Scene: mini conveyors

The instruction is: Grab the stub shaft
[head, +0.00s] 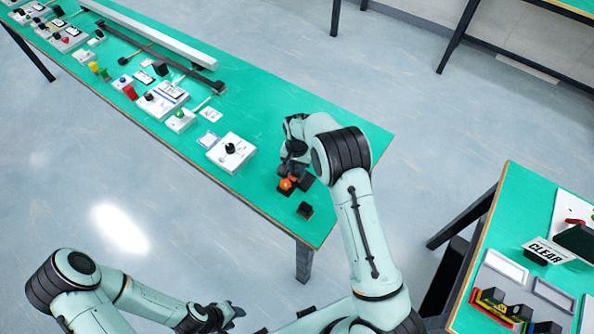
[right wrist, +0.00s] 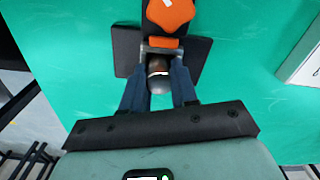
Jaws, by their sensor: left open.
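In the right wrist view a short rounded grey metallic piece, which looks like the stub shaft (right wrist: 158,78), stands between the fingers of my right gripper (right wrist: 158,62). A finger lies close along each side of it; I cannot tell whether both touch. Just beyond it is a dark block with an orange knob (right wrist: 170,12), on a dark base plate (right wrist: 127,50). In the head view my right gripper (head: 291,172) is low at the orange knob (head: 285,184), near the table's end, and hides the shaft. My left gripper (head: 222,316) is open and empty, away from the table.
A small dark block (head: 305,210) sits near the green table's (head: 345,150) front corner. A white box with a black knob (head: 231,152) stands to the left, with several other devices farther along. A second table with a CLEAR sign (head: 548,251) is at right.

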